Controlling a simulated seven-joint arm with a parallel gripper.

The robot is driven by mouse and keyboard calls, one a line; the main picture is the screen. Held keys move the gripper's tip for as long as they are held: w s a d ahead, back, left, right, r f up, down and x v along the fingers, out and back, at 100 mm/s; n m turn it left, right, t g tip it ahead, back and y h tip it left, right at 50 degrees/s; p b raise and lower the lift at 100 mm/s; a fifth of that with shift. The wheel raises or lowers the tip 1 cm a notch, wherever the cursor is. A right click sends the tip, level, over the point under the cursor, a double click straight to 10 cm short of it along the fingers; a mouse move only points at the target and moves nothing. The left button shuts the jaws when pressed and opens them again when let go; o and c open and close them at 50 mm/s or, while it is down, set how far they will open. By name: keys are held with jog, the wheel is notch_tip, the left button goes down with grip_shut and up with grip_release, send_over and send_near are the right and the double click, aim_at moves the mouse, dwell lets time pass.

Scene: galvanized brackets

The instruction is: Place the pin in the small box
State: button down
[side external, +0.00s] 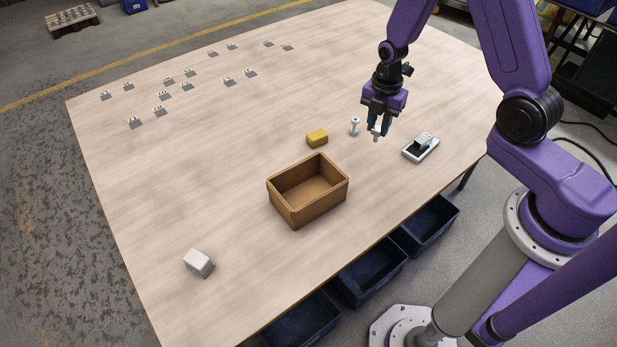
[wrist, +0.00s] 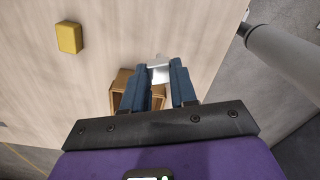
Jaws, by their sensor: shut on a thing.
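My gripper (side external: 377,128) is above the right part of the table, shut on a small light grey pin (side external: 376,136). The pin hangs below the fingertips, apart from the tabletop as far as I can tell. In the wrist view the pale pin (wrist: 159,68) shows between the two blue fingers (wrist: 152,88), which hide part of it. The small box (side external: 287,206) is brown, open-topped and looks empty, to the lower left of my gripper. In the wrist view its brown wall (wrist: 121,84) shows partly behind the fingers.
A second pale pin-like piece (side external: 354,126) stands upright just left of my gripper. A yellow block (side external: 317,138) lies behind the box. A dark-and-white fixture with a grey piece (side external: 421,147) is to the right. A grey block (side external: 198,263) is front left; several small brackets (side external: 162,110) stand farther back.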

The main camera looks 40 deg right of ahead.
jog(key=s+a+n, duration=0.5)
jog(key=s+a, duration=0.4)
jog(key=a, duration=0.5)
send_near(308, 199)
jog(key=shift+s+f, duration=0.1)
jog(key=shift+f, duration=1.65)
jog(key=shift+f, duration=0.1)
jog(key=c, duration=0.9)
grip_release()
